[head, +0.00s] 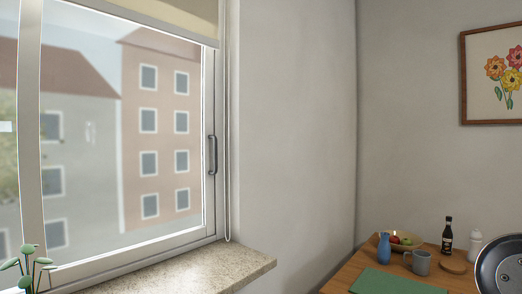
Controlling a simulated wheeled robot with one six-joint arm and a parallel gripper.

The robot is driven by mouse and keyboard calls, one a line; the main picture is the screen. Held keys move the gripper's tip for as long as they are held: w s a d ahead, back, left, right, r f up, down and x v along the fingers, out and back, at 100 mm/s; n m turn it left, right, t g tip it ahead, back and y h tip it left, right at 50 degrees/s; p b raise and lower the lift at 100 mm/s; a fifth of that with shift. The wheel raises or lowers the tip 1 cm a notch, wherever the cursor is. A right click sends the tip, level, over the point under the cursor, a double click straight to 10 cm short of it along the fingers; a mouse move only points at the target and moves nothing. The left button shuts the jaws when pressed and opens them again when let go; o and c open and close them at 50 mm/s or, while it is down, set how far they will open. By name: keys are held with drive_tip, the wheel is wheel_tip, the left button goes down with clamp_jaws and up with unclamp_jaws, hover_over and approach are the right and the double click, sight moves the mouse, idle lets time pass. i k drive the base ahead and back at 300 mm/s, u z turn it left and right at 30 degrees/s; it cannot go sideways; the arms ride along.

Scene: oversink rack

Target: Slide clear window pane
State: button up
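The clear window pane (100,130) fills the left of the head view, with buildings showing through it. It sits in a pale frame, with a grey upright handle (212,155) on the right side of the frame. A wide pale upright bar (29,130) crosses the window near the left edge. The right side of the frame meets the wall side with no clear gap that I can see. The left end of the window is cut off by the picture edge. My gripper is not in view.
A blind (180,14) covers the window top, its cord (228,150) hanging right of the handle. A stone sill (200,268) and plant (28,265) are below. A wooden table (340,277) at lower right bears a blue vase (384,248), mug (421,263) and bottle (447,238).

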sight(28, 69)
drive_tip(key=z, duration=0.2)
drive_tip(key=i, duration=1.15)
drive_tip(key=u, duration=0.7)
